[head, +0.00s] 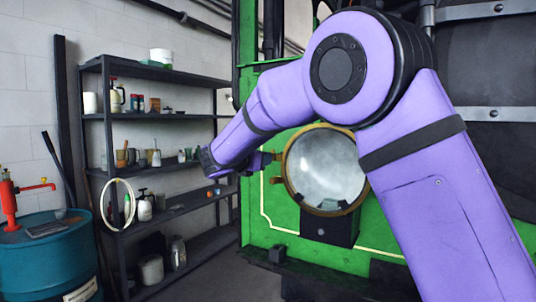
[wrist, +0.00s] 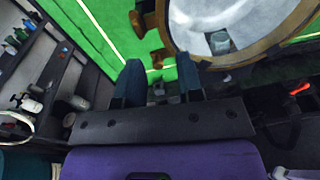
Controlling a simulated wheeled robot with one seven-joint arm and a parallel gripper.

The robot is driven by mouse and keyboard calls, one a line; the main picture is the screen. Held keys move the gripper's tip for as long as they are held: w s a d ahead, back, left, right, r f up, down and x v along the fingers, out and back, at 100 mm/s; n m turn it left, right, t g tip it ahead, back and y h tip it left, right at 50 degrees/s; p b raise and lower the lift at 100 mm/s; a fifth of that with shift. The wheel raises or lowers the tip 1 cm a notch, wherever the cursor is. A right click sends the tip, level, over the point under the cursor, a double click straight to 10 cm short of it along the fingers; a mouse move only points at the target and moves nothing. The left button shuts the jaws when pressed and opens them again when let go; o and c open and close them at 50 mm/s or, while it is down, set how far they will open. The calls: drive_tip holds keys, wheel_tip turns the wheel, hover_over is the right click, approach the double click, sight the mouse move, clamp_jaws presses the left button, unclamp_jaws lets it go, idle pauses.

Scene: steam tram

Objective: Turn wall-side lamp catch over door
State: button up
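The round lamp (head: 327,168) has a brass rim and a glass door, which looks closed. It is mounted on the green tram front. Two small brass tabs (head: 277,180) stick out from its left, wall-side rim; I cannot tell which is the catch. In the wrist view the lamp (wrist: 225,25) is at upper right, with brass pieces (wrist: 160,59) beside its rim. My gripper (head: 266,160) is just left of the rim near the upper tab. In the wrist view its fingers (wrist: 158,78) are apart with nothing held between them; the lower brass piece lies just beyond the tips.
Dark shelves (head: 160,119) with jars and bottles stand along the wall at left. A blue drum (head: 45,262) with a red pump (head: 10,205) is at lower left. A pale hoop (head: 104,206) hangs at the shelf front. A black bracket (head: 328,229) sits under the lamp.

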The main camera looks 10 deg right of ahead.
drive_tip(key=w+d, duration=0.2)
drive_tip(key=w, duration=0.2)
drive_tip(key=w+d+n+t, duration=0.1)
drive_tip(key=w+d, duration=0.1)
drive_tip(key=w, duration=0.3)
drive_tip(key=shift+d+n, duration=0.3)
drive_tip(key=shift+d, duration=0.05)
drive_tip(key=shift+w, duration=0.1)
clamp_jaws()
